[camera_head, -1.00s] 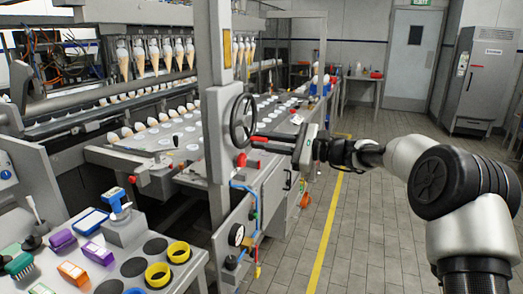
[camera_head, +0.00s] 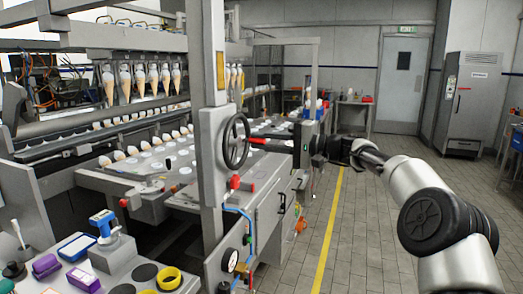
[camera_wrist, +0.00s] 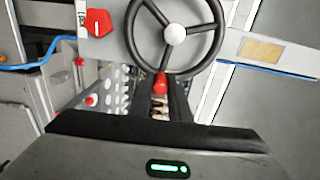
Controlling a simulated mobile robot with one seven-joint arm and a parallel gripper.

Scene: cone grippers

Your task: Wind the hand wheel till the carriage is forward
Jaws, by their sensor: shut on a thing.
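The dark hand wheel (camera_head: 236,142) stands upright on the front face of the machine's grey post. In the wrist view the wheel (camera_wrist: 175,35) shows its spokes and pale hub. Its red handle (camera_wrist: 160,84) sticks out at the rim, between my dark fingers. My gripper (camera_head: 268,142) is shut on this red handle, right of the wheel in the head view; the wrist view shows my gripper (camera_wrist: 160,95) too. A row of hanging cones (camera_head: 138,82) is at the upper left on the machine. I cannot tell which part is the carriage.
A red knob (camera_head: 235,182) sits just below the wheel. Blue hose and a gauge (camera_head: 229,260) are lower on the machine's front. A bench with yellow rings (camera_head: 169,278) is at front left. The tiled floor (camera_head: 370,235) to the right is free apart from my arm.

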